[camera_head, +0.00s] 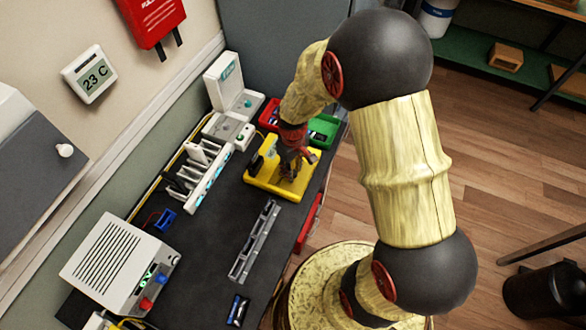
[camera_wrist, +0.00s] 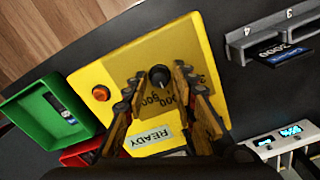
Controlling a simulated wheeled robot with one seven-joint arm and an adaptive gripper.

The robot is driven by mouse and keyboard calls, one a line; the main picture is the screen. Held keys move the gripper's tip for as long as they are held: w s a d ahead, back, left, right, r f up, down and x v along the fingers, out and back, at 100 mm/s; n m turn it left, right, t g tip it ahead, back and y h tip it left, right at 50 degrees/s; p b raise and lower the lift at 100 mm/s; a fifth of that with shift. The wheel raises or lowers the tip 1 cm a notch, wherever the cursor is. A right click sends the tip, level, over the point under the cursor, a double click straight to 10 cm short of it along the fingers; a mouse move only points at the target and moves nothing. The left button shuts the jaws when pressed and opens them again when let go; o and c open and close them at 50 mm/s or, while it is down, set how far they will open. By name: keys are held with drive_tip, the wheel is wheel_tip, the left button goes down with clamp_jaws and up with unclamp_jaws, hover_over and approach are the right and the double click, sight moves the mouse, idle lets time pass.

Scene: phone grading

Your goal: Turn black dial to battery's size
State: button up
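The yellow tester box (camera_wrist: 100,70) lies under my gripper in the wrist view and also shows in the head view (camera_head: 262,182). In the head view my gripper (camera_head: 293,168) is over the box. A dark battery marked 2000 (camera_wrist: 281,53) lies in the grey slotted rack (camera_wrist: 238,43). A READY label and an orange button (camera_wrist: 101,93) show on the box.
A green tray (camera_wrist: 27,112) holding a battery and a red tray (camera_head: 266,108) adjoin the box. The grey rack (camera_head: 240,265), white charger (camera_head: 205,178) and white box with a display (camera_head: 115,255) stand on the dark table. A battery (camera_head: 238,310) lies near the front edge.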

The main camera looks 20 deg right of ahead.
drive_tip(key=shift+o, duration=1.3)
drive_tip(key=shift+r, duration=0.1)
wheel_tip(320, 180, up, 12)
drive_tip(key=s+a+r+m+t, duration=0.2)
drive_tip(key=s+r+m+t, duration=0.2)
drive_tip(key=s+r, duration=1.2)
wheel_tip(320, 180, up, 5)
drive_tip(key=shift+s+f+t, duration=0.2)
drive_tip(key=shift+s+t, duration=0.1)
drive_tip(key=shift+t, duration=0.5)
